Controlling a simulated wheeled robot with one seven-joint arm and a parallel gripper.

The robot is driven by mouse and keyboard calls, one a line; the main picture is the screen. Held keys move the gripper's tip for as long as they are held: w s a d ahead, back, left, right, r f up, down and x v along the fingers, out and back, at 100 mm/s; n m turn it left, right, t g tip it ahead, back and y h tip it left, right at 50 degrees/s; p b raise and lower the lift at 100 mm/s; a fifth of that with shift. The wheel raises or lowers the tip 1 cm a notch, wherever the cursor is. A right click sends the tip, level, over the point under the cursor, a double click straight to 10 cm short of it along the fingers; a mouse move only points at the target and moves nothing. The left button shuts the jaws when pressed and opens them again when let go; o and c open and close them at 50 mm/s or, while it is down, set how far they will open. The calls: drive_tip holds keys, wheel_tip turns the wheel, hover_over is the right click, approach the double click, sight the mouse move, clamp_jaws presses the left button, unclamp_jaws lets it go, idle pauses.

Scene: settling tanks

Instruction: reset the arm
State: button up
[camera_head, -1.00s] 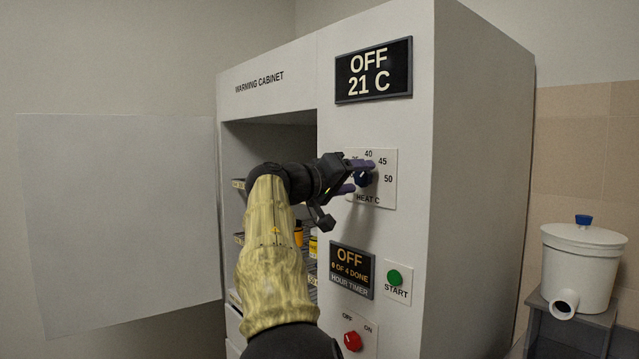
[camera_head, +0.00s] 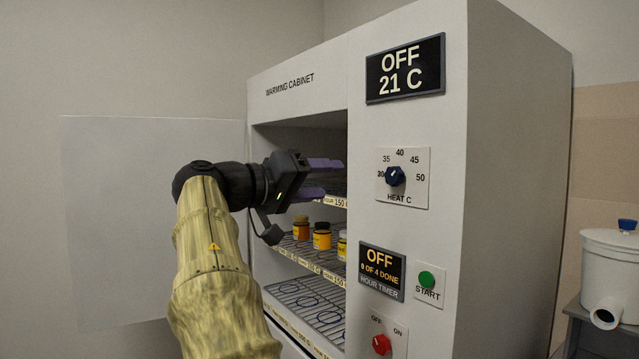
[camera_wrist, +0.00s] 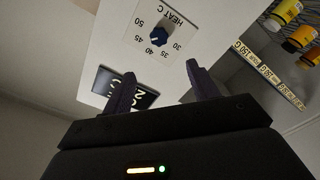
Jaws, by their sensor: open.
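My gripper (camera_head: 322,178) is open and empty in the head view, in front of the cabinet's open bay and left of the heat dial (camera_head: 395,176). Its purple fingers point right and touch nothing that I can see. My arm, in a yellowish sleeve, rises from the bottom of the head view and bends right at the wrist.
The warming cabinet (camera_head: 480,240) has its door (camera_head: 150,220) open to the left. Jars (camera_head: 322,236) stand on a wire shelf behind my wrist. The display (camera_head: 405,68) reads OFF, 21 C. The start button (camera_head: 426,280) and red switch (camera_head: 381,344) are below.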

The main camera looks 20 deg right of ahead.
drive_tip(key=shift+f, duration=0.1)
drive_tip(key=w+d+f+n+y, duration=0.1)
drive_tip(key=d+f+n+y, duration=0.15)
drive_tip(key=f, duration=0.65)
drive_tip(key=w+d+f+n+g+y, duration=0.1)
drive_tip(key=d+f+y, duration=0.25)
drive_tip(key=f, duration=0.65)
drive_tip(key=w+d+f+n+y, duration=0.1)
drive_tip(key=d+f+n+y, duration=0.15)
drive_tip(key=f, duration=0.65)
drive_tip(key=s+a+f+g+y, duration=0.1)
drive_tip(key=s+a+f+y, duration=0.2)
drive_tip(key=s+f, duration=0.5)
drive_tip(key=s+a+f+m+g+y, duration=0.1)
drive_tip(key=s+a+f+y, duration=0.25)
drive_tip(key=s+f, duration=0.5)
drive_tip(key=s+a+f+g+y, duration=0.1)
drive_tip(key=s+a+f+y, duration=0.15)
drive_tip(key=s+f, duration=0.6)
wheel_tip(320, 180, up, 25)
drive_tip(key=p, duration=2.5)
drive_tip(key=shift+w+a+r, duration=0.15)
drive_tip(key=shift+w+a, duration=0.15)
drive_tip(key=shift+a, duration=0.15)
